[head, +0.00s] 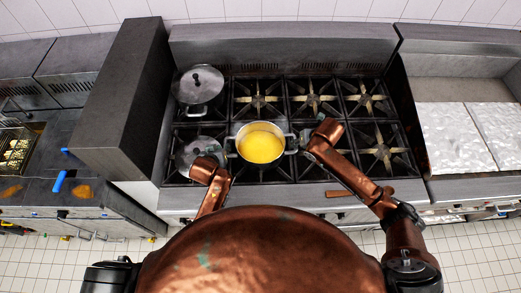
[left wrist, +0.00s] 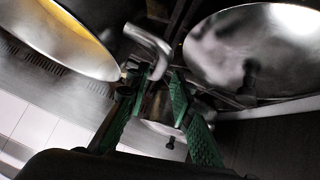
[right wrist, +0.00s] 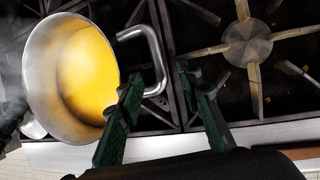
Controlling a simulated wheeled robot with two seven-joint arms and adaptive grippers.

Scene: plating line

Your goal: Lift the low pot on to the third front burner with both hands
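The low pot (head: 239,152), a steel pot with two side handles and yellow contents, sits on the second front burner. My left gripper (head: 228,153) is at its left handle. In the left wrist view that handle (left wrist: 152,48) reaches between the tips of the open green fingers (left wrist: 153,80). My right gripper (head: 302,143) is at the right handle. In the right wrist view the handle (right wrist: 157,58) lies between the open fingers (right wrist: 160,82). Neither gripper is visibly closed on its handle. The third front burner is largely hidden by my right arm in the head view.
A lidded pot (head: 200,84) stands on the back left burner. Another lidded vessel (head: 186,158) stands on the first front burner, close to my left gripper. The fourth front burner (head: 383,152) and the other back burners (head: 313,98) are bare.

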